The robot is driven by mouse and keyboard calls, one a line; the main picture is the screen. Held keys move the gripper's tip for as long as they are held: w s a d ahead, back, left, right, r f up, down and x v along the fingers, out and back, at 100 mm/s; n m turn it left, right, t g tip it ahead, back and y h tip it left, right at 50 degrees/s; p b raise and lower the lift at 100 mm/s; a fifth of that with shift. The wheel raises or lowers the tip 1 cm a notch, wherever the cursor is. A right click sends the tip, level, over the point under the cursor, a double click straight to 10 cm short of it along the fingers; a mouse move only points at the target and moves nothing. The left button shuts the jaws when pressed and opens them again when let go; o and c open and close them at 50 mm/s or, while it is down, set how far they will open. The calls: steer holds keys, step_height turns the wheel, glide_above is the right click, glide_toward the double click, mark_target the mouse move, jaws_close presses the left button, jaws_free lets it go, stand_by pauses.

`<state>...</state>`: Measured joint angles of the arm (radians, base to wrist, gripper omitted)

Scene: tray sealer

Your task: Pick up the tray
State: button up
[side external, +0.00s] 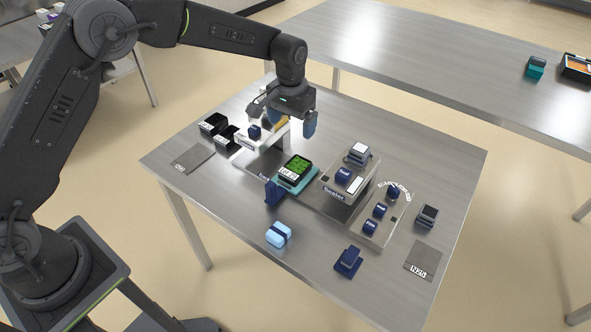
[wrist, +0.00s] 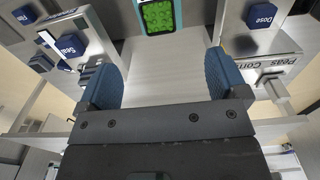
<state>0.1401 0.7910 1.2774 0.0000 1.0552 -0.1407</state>
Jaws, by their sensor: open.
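The tray (side external: 295,167) is black, filled with green peas and has a white label on its near side. It sits in a teal holder (side external: 284,182) between the two machines. In the wrist view the tray (wrist: 158,14) is at the top edge, partly cut off. My gripper (side external: 288,118) is above and behind the tray in the side view, apart from it. In the wrist view my gripper (wrist: 162,75) has its two blue fingers spread wide with nothing between them.
The sealer (side external: 340,195) with a blue Seal button stands right of the tray. The dosing station (side external: 262,150) stands left, close to my gripper. A button panel (side external: 380,215), black trays (side external: 213,125) and a light-blue block (side external: 278,234) are around. The front table (side external: 220,205) is mostly clear.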

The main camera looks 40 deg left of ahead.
mark_target(296, 167)
steer(key=f, duration=1.5)
steer(key=shift+w+d+f, duration=0.3)
steer(key=shift+w+f, duration=0.05)
steer(key=shift+c, duration=0.4)
steer(key=c, duration=0.9)
steer(key=shift+r, duration=0.1)
steer(key=shift+c, duration=0.2)
